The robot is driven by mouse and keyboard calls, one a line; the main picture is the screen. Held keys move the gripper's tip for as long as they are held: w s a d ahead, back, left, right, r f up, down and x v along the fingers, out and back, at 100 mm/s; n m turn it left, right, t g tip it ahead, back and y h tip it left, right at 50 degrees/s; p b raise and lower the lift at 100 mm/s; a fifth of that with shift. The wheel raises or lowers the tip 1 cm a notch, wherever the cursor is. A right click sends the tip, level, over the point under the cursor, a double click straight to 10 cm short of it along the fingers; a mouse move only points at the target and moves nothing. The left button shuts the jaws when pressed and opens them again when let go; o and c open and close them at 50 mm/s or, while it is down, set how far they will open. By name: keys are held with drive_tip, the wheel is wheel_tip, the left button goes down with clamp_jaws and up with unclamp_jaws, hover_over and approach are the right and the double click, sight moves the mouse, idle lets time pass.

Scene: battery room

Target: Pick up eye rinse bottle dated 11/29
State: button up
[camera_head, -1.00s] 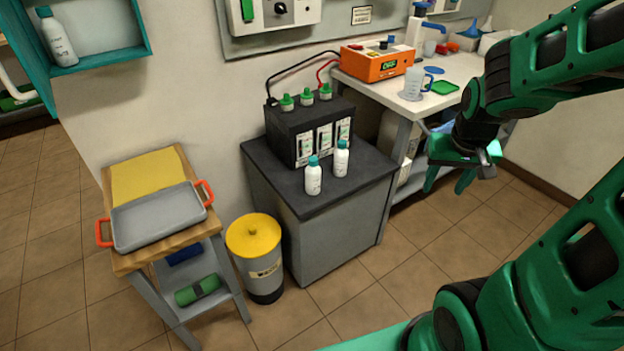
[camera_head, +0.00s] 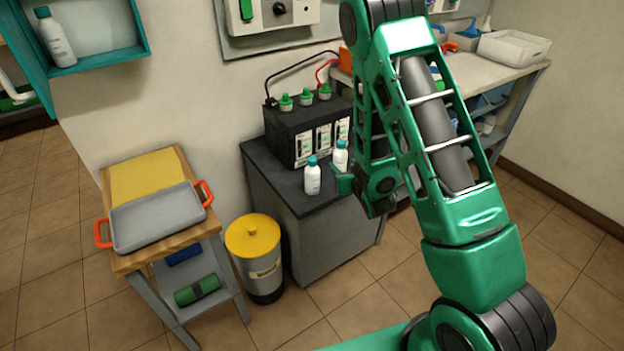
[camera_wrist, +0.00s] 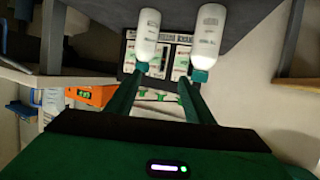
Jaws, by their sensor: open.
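Two white bottles with teal caps stand upright on the dark cabinet top, the left bottle (camera_head: 312,180) and the right bottle (camera_head: 340,160). Their label dates are too small to read. My gripper (camera_head: 347,184) is at the cabinet's right front, close to the right bottle and partly hidden by my arm. In the wrist view, which looks upside down, my open gripper (camera_wrist: 160,80) points toward the bottles, with one bottle (camera_wrist: 148,37) at the left and the other (camera_wrist: 209,36) at the right. A similar bottle (camera_head: 56,40) stands on the teal wall shelf.
A black battery (camera_head: 292,130) with green caps stands behind the bottles on the cabinet (camera_head: 270,175). A yellow-lidded bin (camera_head: 253,236) and a wooden cart with a grey tray (camera_head: 158,216) stand left. My arm hides part of the workbench (camera_head: 500,72) at right.

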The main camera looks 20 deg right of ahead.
sight(314, 165)
drive_tip(key=s+a+f+n+t+y, duration=0.1)
drive_tip(key=s+a+f+t+y, duration=0.15)
drive_tip(key=a, duration=0.35)
drive_tip(key=shift+t, duration=0.25)
drive_tip(key=w, duration=0.3)
drive_tip(key=w+a, duration=0.1)
drive_tip(key=w, duration=0.3)
drive_tip(key=w+a+f, duration=0.1)
drive_tip(key=w, duration=0.3)
drive_tip(key=shift+r, duration=0.1)
clamp_jaws()
